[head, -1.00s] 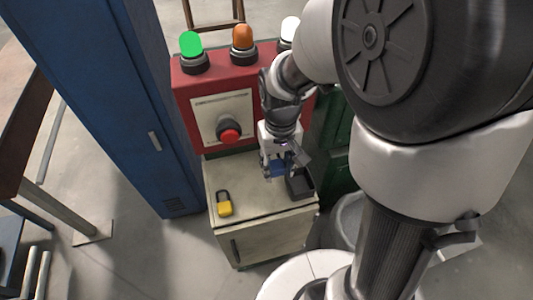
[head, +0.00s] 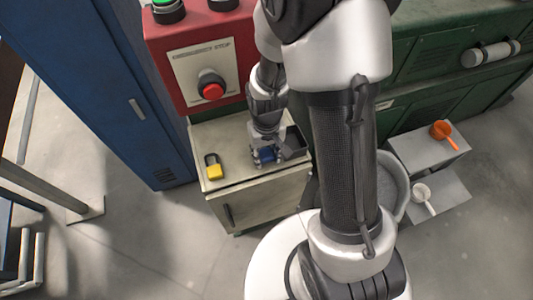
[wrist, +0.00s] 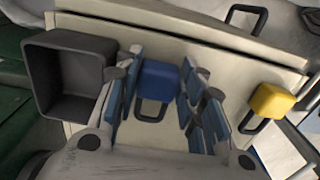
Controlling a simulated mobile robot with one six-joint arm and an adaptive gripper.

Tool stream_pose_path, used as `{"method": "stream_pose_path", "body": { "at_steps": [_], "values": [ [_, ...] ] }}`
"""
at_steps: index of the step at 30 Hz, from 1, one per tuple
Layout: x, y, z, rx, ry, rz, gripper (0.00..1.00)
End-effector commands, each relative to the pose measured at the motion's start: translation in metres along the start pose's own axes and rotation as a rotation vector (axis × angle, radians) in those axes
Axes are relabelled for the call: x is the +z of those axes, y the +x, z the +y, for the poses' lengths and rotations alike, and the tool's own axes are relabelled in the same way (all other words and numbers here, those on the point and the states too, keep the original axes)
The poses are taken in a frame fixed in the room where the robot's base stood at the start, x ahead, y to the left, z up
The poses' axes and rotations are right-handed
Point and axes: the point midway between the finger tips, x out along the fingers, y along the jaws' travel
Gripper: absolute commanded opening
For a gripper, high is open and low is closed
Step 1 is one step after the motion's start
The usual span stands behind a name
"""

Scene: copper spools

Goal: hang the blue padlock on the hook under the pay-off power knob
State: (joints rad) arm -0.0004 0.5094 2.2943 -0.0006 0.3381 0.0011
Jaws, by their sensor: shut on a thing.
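The blue padlock (wrist: 158,80) is between the blue-padded fingers of my gripper (wrist: 160,95) in the wrist view, with its dark shackle pointing toward the bottom of the picture. My gripper is shut on it. In the head view my gripper (head: 265,156) is low over the cream cabinet top, and the blue padlock (head: 267,154) shows only partly between the fingers. I cannot tell whether the padlock still touches the cabinet top. I cannot make out the pay-off power knob or its hook in either view.
A yellow padlock (head: 214,170) sits left on the cabinet top (head: 233,146); a black open bin (head: 294,143) is close to my gripper's right. A red emergency-stop box (head: 165,72) stands behind. A blue locker (head: 100,90) is left, a green cabinet (head: 420,60) right.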

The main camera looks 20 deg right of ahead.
Motion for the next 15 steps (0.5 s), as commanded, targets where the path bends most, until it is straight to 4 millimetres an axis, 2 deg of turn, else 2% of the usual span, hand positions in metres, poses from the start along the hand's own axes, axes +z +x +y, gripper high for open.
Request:
{"method": "stream_pose_path", "body": {
  "at_steps": [9, 10, 15],
  "values": [
    [-0.0003, 0.0043, 0.0000, 0.000, 0.000, 0.001, 0.10],
    [-0.0002, 0.0032, 0.0000, 0.000, 0.000, 0.001, 0.38],
    [-0.0002, 0.0025, 0.0000, 0.000, 0.000, 0.001, 0.49]
  ]
}}
